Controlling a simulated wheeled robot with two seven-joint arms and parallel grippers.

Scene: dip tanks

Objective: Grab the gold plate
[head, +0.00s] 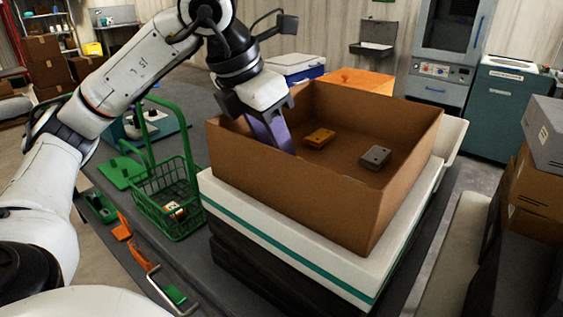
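An orange-gold plate (319,138) lies on the floor of the open brown box (290,193), near its back left part. A grey plate (375,157) lies to its right, apart from it. My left gripper (272,135) points down into the left side of the box, to the left of the gold plate and apart from it in the picture. Its purple-grey fingers are seen from the side, and the box's front wall hides their tips. I cannot tell whether they are open or hold anything. My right gripper is not in view.
The box stands on a white slab with a green stripe (290,262). A green wire basket (172,190) with a small pale item stands left of it. Orange and green pieces lie near the table's left edge. An orange box (362,80) stands behind.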

